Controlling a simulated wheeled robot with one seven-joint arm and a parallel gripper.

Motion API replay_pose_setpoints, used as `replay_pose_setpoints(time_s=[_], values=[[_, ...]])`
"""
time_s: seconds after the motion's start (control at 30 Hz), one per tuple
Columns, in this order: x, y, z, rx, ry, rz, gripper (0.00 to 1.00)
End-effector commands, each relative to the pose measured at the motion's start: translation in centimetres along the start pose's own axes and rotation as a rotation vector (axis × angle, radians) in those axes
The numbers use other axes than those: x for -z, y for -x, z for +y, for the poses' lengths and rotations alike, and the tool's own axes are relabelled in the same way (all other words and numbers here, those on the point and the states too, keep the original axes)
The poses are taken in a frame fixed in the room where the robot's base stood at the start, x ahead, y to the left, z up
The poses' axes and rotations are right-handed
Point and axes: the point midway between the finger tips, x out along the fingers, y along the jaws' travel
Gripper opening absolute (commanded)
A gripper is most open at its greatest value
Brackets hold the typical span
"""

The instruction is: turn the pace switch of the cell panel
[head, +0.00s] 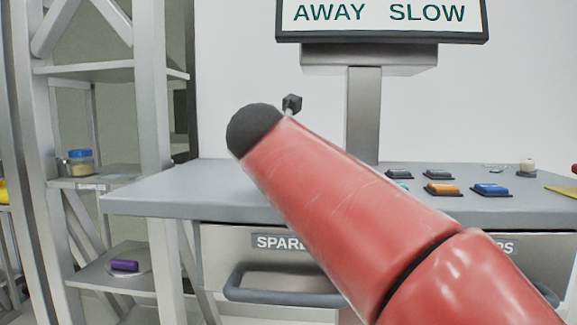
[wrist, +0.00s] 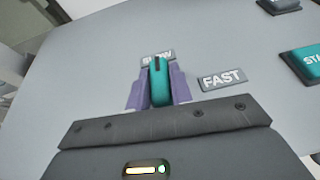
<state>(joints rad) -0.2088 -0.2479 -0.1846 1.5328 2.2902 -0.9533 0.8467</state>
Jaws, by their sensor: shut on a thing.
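The pace switch (wrist: 160,88) is a narrow teal knob with a dark mark at its far end, seen in the wrist view. The mark points at the SLOW label (wrist: 148,60), which the knob partly covers. The FAST label (wrist: 222,79) lies to the right. My gripper (wrist: 159,92) has its two purple fingers shut on the knob, one on each side. In the head view my red arm hides the gripper and the switch. The display (head: 380,14) reads "AWAY SLOW".
The grey panel top (head: 170,190) carries several buttons, among them an orange one (head: 443,188) and a blue one (head: 490,189). A small black knob (head: 292,102) on a stem shows behind my arm. A metal shelf (head: 110,70) stands at left.

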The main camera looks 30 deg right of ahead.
Motion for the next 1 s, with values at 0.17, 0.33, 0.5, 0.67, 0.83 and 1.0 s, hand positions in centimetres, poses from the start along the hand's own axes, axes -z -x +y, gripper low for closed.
replay_pose_setpoints(time_s=[0.17,0.33,0.5,0.67,0.83,1.0], values=[[-0.20,0.10,-0.07,-0.057,0.022,-0.001,0.00],[-0.09,0.05,0.01,-0.083,0.034,-0.001,0.00],[-0.04,0.02,0.01,-0.088,0.037,-0.001,0.00],[-0.03,0.01,0.01,-0.088,0.037,-0.001,0.00],[-0.02,0.01,0.01,-0.088,0.037,-0.001,0.32],[-0.01,0.00,-0.01,-0.087,0.036,0.000,0.44]])
